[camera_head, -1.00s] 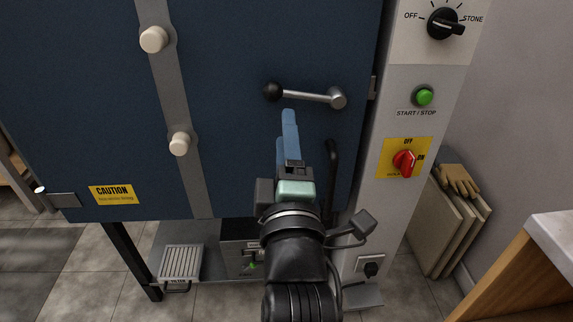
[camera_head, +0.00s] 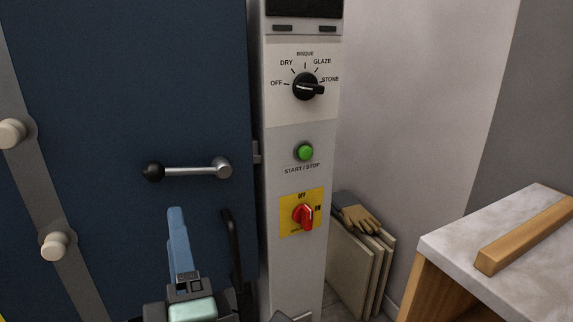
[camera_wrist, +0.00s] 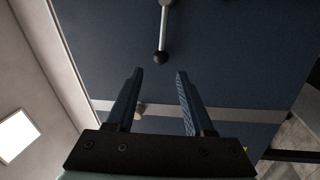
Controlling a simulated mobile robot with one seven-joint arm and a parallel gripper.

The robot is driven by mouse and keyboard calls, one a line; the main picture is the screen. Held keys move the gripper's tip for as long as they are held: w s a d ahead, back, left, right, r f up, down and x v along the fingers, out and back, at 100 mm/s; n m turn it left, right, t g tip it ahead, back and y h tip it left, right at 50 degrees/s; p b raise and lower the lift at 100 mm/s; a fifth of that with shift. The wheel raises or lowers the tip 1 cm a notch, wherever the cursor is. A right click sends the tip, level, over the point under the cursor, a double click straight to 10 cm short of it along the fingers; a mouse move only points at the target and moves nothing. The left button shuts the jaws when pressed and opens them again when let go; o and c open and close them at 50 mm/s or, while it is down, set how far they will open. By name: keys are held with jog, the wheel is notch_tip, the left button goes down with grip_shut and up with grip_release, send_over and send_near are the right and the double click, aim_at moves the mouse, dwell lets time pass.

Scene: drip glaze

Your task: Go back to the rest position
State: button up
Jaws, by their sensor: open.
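My gripper (camera_wrist: 158,88) is open and empty in the wrist view, its two blue fingers apart in front of the blue kiln door (camera_wrist: 225,50). In the head view my gripper (camera_head: 178,225) shows at the lower left, in front of the door (camera_head: 130,90) and below its handle. The silver door handle (camera_head: 195,171) with a black knob lies about level. It also shows in the wrist view (camera_wrist: 162,45), beyond the fingers and apart from them. Much of my arm is below the head view's edge.
The grey control panel (camera_head: 295,140) has a dial (camera_head: 306,87) pointing near STONE, a green button (camera_head: 304,152) and a red switch (camera_head: 303,215). Boards (camera_head: 360,260) with gloves (camera_head: 358,218) on top lean by the wall. A marble-topped table (camera_head: 500,245) holding a wooden bar (camera_head: 525,237) stands at right.

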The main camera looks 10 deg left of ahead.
jog(key=s+d+r+m+t+h, duration=0.3)
jog(key=d+r+m+t+h, duration=0.25)
jog(key=d+r+m, duration=0.55)
jog(key=s+d+r+m+t+h, duration=0.3)
jog(key=d+r+m+t+h, duration=0.3)
jog(key=r+m, duration=0.8)
notch_tip(320, 180, up, 37)
jog(key=d+n+g+p, duration=0.1)
jog(key=n+p, duration=0.1)
jog(key=p, duration=3.4)
jog(key=shift+n+y, duration=0.3)
jog(key=shift+y, duration=0.05)
